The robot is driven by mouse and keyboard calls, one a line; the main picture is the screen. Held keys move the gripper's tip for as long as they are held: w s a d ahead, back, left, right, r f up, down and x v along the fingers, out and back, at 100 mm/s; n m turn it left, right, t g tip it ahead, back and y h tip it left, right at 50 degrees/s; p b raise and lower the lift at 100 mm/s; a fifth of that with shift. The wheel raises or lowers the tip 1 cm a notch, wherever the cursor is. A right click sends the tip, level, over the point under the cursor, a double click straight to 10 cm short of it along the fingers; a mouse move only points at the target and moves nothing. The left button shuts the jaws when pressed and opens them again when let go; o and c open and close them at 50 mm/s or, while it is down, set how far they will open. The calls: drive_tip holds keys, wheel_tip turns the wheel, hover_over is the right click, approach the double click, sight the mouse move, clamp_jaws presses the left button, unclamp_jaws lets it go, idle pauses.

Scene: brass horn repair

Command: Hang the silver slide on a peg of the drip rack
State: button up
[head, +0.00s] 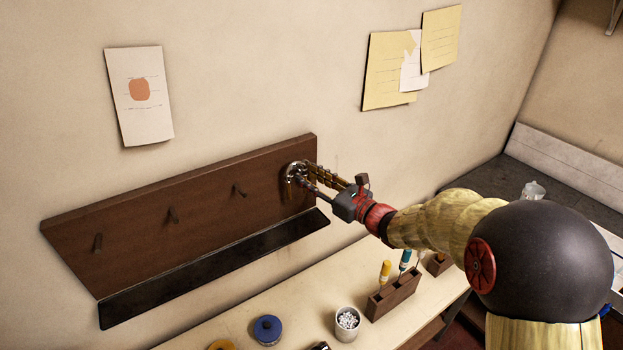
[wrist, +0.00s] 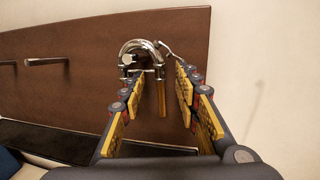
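The silver slide (wrist: 143,47) is a shiny curved tube with a brass-coloured leg (wrist: 162,98) hanging down. It is against the right end of the brown drip rack (head: 165,215), and shows small in the head view (head: 292,170). My gripper (wrist: 160,75) reaches to it from the front. Its fingers are apart, with the slide at and just beyond their tips and the brass leg in the gap. A peg under the slide's bend is not clear to see. Bare pegs (head: 172,215) stand out along the rack to the left.
A dark drip ledge (head: 215,268) runs below the rack. On the bench are a blue-lidded jar (head: 267,329), a white cup (head: 347,322) and a wooden holder (head: 393,296) with coloured-handled tools.

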drive_tip(key=v, duration=1.2)
drive_tip(key=s+a+f+n+g+h+b, duration=0.1)
drive_tip(key=s+f+n+g+h, duration=0.1)
drive_tip(key=s+f+n+g, duration=0.5)
drive_tip(key=s+a+f+n+g+h+b, duration=0.1)
drive_tip(key=s+f+n+g+h+b, duration=0.15)
drive_tip(key=s+f+n, duration=0.75)
drive_tip(key=s+d+r+n+t+h+b, duration=0.2)
drive_tip(key=s+d+n+h+b, duration=0.6)
drive_tip(key=s+d, duration=0.5)
drive_tip(key=s+n+b, duration=0.1)
drive_tip(key=n+b, duration=0.1)
drive_tip(key=b, duration=0.1)
drive_tip(key=shift+d, duration=0.3)
drive_tip(key=shift+s+t+h, duration=0.1)
drive_tip(key=shift+t+h, duration=0.15)
